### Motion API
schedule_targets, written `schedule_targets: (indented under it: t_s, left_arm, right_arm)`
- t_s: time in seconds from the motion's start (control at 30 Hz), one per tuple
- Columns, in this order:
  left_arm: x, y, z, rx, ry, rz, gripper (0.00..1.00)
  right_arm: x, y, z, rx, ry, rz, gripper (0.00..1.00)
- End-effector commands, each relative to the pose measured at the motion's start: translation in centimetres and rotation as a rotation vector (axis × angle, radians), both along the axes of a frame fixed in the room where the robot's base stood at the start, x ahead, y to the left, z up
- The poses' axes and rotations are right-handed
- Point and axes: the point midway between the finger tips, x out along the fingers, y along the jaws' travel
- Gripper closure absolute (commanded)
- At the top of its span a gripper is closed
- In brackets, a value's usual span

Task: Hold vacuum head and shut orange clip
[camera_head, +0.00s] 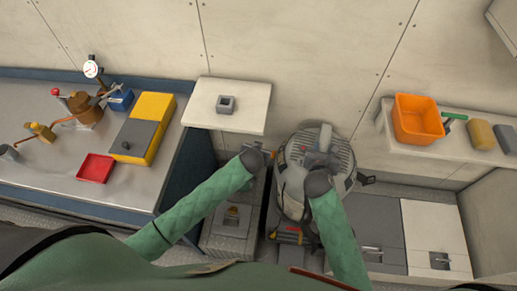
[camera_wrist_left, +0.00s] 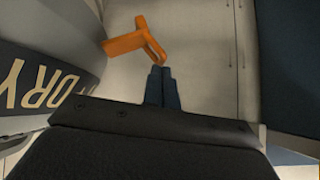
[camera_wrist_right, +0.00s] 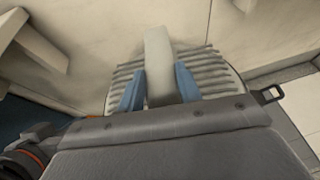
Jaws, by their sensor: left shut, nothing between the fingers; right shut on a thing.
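The vacuum (camera_head: 293,190) stands on the floor in the middle of the head view, with a grey ribbed head (camera_head: 339,155) on top. My right gripper (camera_wrist_right: 158,92) is shut on the light grey handle (camera_wrist_right: 158,55) of the vacuum head, one blue finger on each side. The orange clip (camera_wrist_left: 138,40) shows in the left wrist view, sticking out beside the drum marked "DRY" (camera_wrist_left: 30,85). My left gripper (camera_wrist_left: 162,72) is shut and empty, its blue fingertips together just below the clip, seemingly apart from it. In the head view my arm hides most of the clip.
A white shelf (camera_head: 245,93) sits close above my left gripper. An orange bin (camera_head: 418,118) stands on the right shelf. Grey and white cabinets are at lower right.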

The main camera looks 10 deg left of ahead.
Motion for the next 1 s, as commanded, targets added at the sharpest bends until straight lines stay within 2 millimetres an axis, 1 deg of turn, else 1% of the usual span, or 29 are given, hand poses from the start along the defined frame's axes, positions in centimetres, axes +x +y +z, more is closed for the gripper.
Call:
schedule_targets:
  t_s: [0.17, 0.63, 0.73, 0.93, 1.0]
  left_arm:
    - [0.0, 0.4, -0.7, -0.085, 0.014, 0.002, 1.0]
    - [0.1, 1.2, -3.4, -0.454, 0.064, 0.002, 1.0]
    - [0.1, 1.1, -3.9, -0.484, 0.067, 0.003, 1.0]
    - [0.1, 1.0, -5.0, -0.484, 0.067, 0.003, 1.0]
    - [0.1, 1.0, -5.0, -0.484, 0.066, 0.003, 1.0]
  right_arm:
    - [0.0, 0.0, 0.0, 0.0, 0.0, 0.0, 0.97]
    - [0.0, 0.0, 0.0, 0.0, 0.0, 0.0, 0.97]
    - [0.0, 0.0, 0.0, 0.0, -0.001, 0.0, 0.97]
    - [0.0, 0.0, 0.0, 0.0, -0.001, 0.0, 0.97]
    - [0.0, 0.0, 0.0, 0.0, -0.001, 0.0, 0.97]
